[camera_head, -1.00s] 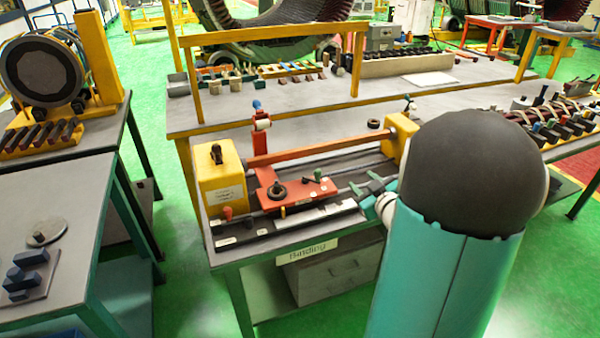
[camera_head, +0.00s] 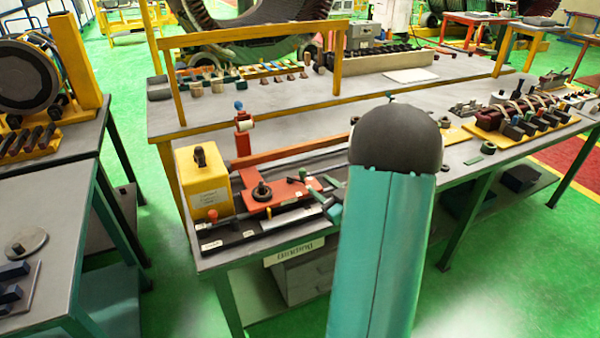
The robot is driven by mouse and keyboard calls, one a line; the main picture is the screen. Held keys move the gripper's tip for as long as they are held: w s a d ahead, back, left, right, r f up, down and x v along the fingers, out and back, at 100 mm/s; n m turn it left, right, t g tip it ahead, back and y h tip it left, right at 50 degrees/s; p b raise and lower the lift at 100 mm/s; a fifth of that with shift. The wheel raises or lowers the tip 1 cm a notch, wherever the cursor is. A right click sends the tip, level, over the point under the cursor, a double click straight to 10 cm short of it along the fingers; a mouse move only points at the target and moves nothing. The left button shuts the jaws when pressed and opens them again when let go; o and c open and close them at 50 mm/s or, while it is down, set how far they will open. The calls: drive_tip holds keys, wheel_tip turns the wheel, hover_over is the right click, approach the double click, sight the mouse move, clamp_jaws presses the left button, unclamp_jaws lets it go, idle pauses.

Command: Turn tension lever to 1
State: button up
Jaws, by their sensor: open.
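The winding bench machine has a yellow headstock box (camera_head: 203,185) at its left end with a black handle (camera_head: 200,156) on top. A red carriage (camera_head: 285,194) sits on the rails and bears a black handwheel (camera_head: 262,191) and small knobs. A red post (camera_head: 242,143) with a blue-tipped top (camera_head: 239,106) and a pale spool stands behind it. A red-knobbed lever (camera_head: 212,215) stands at the front left. I cannot tell which part is the tension lever or read its marks.
A "Binding" label (camera_head: 294,252) hangs on the bench's front edge. A yellow frame (camera_head: 340,65) rises behind the machine. A grey side table (camera_head: 45,215) stands at the left. Several coil parts (camera_head: 525,115) lie at the right. The machine's right end is hidden behind my arm.

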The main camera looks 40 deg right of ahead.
sight(305, 174)
drive_tip(key=w, duration=0.9)
drive_tip(key=shift+w+d, duration=0.2)
drive_tip(key=shift+d, duration=0.05)
clamp_jaws()
